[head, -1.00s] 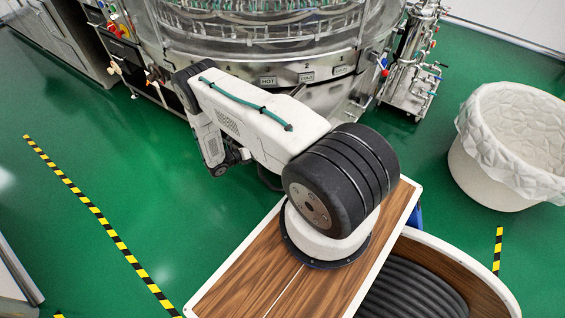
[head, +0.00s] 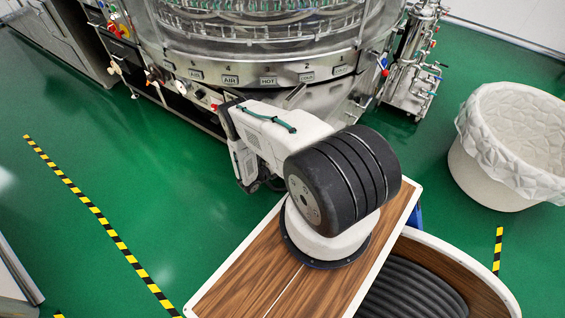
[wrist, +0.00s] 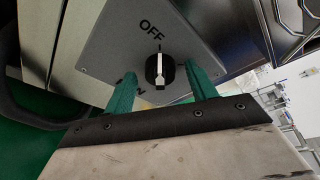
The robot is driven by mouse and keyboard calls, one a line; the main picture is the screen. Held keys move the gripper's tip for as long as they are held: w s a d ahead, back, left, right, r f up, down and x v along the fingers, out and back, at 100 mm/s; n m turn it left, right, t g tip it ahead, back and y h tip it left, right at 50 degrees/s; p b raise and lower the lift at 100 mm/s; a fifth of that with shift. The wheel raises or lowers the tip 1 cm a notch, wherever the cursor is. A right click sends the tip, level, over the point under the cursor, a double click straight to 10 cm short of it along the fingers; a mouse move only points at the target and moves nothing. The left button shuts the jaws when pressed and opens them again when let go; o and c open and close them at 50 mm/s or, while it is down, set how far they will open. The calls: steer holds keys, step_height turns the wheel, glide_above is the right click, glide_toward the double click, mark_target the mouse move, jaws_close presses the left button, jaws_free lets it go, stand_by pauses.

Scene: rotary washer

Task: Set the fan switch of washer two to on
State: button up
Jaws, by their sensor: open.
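In the wrist view a black rotary switch (wrist: 160,70) with a white bar sits on a grey plate (wrist: 105,50). The word OFF is above it, with a short mark below the word. The white bar stands roughly upright in the picture, in line with that mark; I cannot tell which end is the pointer. Another label at lower left is partly covered by a finger. My gripper (wrist: 158,74) is open, its green fingers on either side of the switch; contact cannot be told. The washer (head: 270,65) with labelled panels fills the top of the head view, where my gripper is hidden.
A metal pipe unit (head: 410,75) stands right of the washer. A white lined bin (head: 510,150) is at the right. Yellow-black floor tape (head: 100,225) runs at the left. Green floor is clear between the tape and my arm.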

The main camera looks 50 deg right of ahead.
steer(key=shift+d, duration=0.1)
steer(key=c, duration=1)
steer(key=shift+s+m+t, duration=0.2)
steer(key=shift+m+t, duration=0.9)
steer(key=shift+m, duration=1.15)
steer(key=shift+s+m+t, duration=0.2)
steer(key=shift+m+t, duration=0.9)
steer(key=shift+m, duration=1.2)
steer(key=shift+s+m+t, duration=0.2)
steer(key=shift+m+t, duration=0.9)
steer(key=shift+m, duration=1.15)
steer(key=o, duration=1)
